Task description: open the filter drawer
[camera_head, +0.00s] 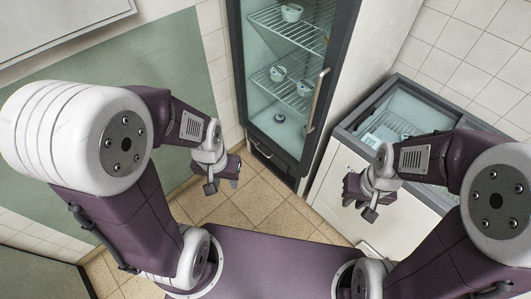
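A dark panel (277,166) with a small light handle at its upper left lies low on the front of the tall glass-door cabinet; it looks like the filter drawer and appears closed. My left gripper (228,184) hangs in front and to the left of this panel, apart from it in the picture. My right gripper (352,201) hangs to the right, in front of the low white chest. Both grippers point down and hold nothing that I can see. Their fingers are too small to judge the gap.
The cabinet's glass door (290,100) is closed, with a long vertical handle (317,100) on its right. Several small tubs stand on wire shelves inside. A white chest (345,180) with a glass top stands at right. Tiled floor (250,205) is clear before the cabinet.

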